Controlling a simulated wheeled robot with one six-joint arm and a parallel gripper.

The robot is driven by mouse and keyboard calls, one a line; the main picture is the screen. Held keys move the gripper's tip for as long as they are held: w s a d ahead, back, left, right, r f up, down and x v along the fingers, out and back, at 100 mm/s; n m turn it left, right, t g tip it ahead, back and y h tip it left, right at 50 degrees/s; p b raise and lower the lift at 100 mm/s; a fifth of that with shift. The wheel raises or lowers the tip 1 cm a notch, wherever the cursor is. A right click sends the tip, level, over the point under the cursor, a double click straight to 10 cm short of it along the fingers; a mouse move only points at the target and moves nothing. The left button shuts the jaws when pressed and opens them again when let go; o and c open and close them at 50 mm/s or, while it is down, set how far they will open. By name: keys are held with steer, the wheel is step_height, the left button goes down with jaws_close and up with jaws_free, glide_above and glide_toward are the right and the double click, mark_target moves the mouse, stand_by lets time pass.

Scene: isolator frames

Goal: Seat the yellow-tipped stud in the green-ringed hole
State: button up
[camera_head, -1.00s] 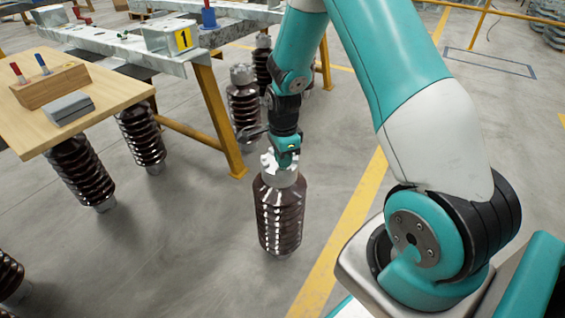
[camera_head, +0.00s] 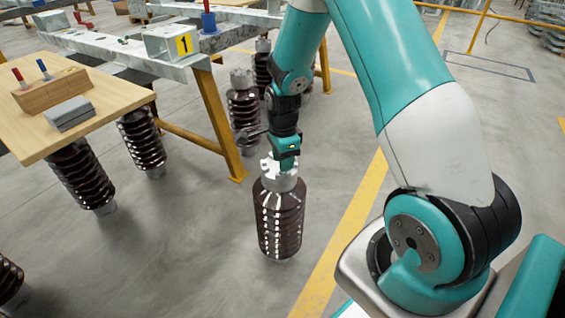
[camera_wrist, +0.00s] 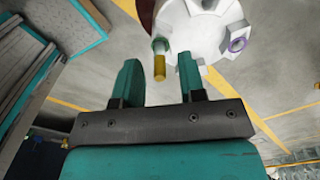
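The yellow-tipped stud (camera_wrist: 159,68) shows in the wrist view between my two teal fingers, with a gap on either side. Its yellow end overlaps the green ring (camera_wrist: 160,45) on the edge of a white notched cap (camera_wrist: 200,30). It appears to stand at that ring; I cannot tell how deep it sits. My gripper (camera_wrist: 159,66) is open, its fingers apart. In the head view, my gripper (camera_head: 287,166) is over the white cap (camera_head: 279,182) of a brown ribbed insulator (camera_head: 280,222). The stud cannot be made out there.
A purple-ringed hole (camera_wrist: 238,44) is on the right of the cap in the wrist view. In the head view, a wooden table (camera_head: 120,96) with a block (camera_head: 52,90) and a grey workbench (camera_head: 120,48) stand at left. Open floor surrounds the insulator.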

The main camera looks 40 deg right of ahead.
steer(key=s+a+r+n+p, duration=0.1)
steer(key=a+r+n, duration=0.2)
steer(key=r, duration=0.5)
steer(key=s+a+r+n+p, duration=0.15)
steer(key=a+r, duration=0.25)
steer(key=r, duration=0.4)
steer(key=s+a+r+n+y, duration=0.2)
steer(key=s+a+r+n, duration=0.3)
steer(key=s+a+n, duration=0.3)
steer(key=s+a+r+n+y, duration=0.2)
steer(key=s+a+r+n, duration=0.4)
steer(key=s+n, duration=0.5)
steer(key=a+n, duration=0.1)
steer(key=n, duration=0.4)
steer(key=shift+s+a, duration=0.35)
steer(key=shift+s, duration=0.05)
steer(key=shift+r+p, duration=0.15)
steer(key=shift+p, duration=0.15)
